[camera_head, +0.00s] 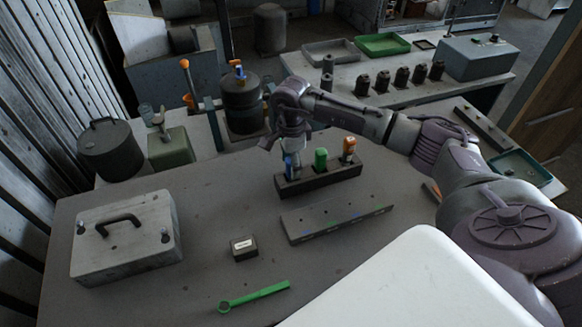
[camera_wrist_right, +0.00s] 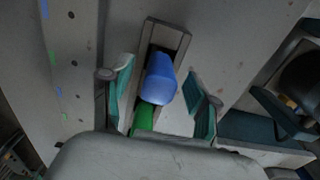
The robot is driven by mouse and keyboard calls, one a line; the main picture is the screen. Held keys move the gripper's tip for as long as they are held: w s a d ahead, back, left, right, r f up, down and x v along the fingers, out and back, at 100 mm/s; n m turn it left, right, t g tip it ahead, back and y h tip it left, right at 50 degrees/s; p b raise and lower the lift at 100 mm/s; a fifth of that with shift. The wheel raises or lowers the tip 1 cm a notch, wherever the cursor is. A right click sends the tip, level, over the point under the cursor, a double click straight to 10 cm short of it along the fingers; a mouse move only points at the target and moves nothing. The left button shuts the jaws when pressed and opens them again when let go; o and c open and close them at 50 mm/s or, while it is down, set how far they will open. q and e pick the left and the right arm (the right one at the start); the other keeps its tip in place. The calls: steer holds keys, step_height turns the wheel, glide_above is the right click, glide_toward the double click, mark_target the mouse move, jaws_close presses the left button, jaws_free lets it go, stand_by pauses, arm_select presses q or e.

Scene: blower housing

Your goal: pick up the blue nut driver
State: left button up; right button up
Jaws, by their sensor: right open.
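The blue nut driver (camera_head: 289,166) stands upright at the left end of a dark holder block (camera_head: 330,178) on the table. A green driver (camera_head: 320,160) and an orange one (camera_head: 349,148) stand beside it in the same block. My right gripper (camera_head: 283,148) is above the blue driver, partly covering it. In the right wrist view, the blue handle (camera_wrist_right: 160,80) lies between the two open fingers (camera_wrist_right: 158,92), with a gap on each side. The green driver (camera_wrist_right: 144,119) shows behind it. My left gripper is not in view.
A flat strip with coloured marks (camera_head: 335,222) lies in front of the block. A small dark box (camera_head: 243,248), a green wrench (camera_head: 254,297) and a grey lidded case (camera_head: 126,238) are on the near table. Bare table lies left of the block.

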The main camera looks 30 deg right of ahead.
steer(key=shift+r, duration=0.1)
jaws_close()
